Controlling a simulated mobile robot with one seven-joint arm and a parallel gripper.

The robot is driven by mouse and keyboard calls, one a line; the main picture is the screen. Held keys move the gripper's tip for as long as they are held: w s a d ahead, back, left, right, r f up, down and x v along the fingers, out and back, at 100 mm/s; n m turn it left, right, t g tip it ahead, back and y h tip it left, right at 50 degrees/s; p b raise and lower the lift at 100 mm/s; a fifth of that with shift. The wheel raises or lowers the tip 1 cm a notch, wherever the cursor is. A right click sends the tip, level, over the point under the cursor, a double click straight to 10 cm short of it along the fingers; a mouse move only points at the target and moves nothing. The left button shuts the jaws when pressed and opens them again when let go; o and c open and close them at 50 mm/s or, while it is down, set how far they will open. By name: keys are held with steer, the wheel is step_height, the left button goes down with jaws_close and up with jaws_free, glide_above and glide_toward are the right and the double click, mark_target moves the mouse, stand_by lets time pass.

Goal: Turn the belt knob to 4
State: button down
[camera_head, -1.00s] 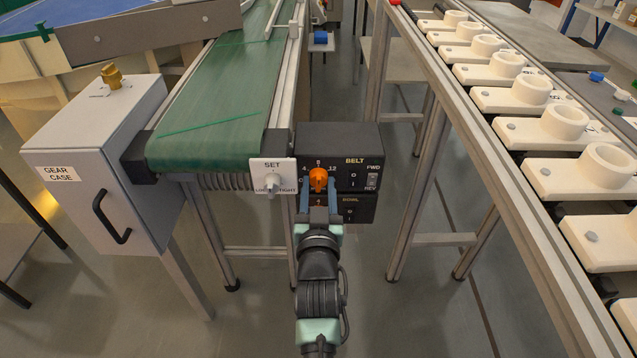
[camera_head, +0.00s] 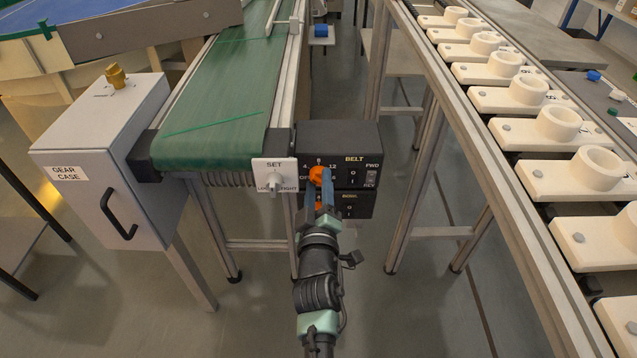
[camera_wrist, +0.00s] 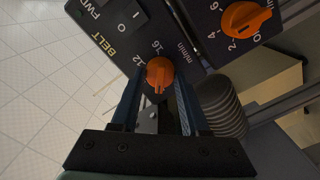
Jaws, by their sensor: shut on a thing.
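The belt control box (camera_head: 308,140) is black and stands at the end of the green conveyor in the head view. Its orange belt knob (camera_head: 317,174) sits below a scale with 4, 8 and 12. My gripper (camera_head: 320,188) reaches it from the front and is shut on the knob. In the wrist view, my gripper's fingers (camera_wrist: 157,88) flank the orange knob (camera_wrist: 159,70), with 12 and 16 printed beside it. The fingers partly cover the knob and scale, so I cannot tell which number it points to.
Below is the bowl box (camera_head: 362,208); its orange knob (camera_wrist: 243,19) shows in the wrist view. The gear case (camera_head: 85,200) stands further left, the rail with white fixtures (camera_head: 527,92) right.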

steer(key=shift+n, duration=1)
steer(key=shift+c, duration=2)
jaws_free()
steer(key=s+p, duration=0.3)
steer(key=s, duration=1)
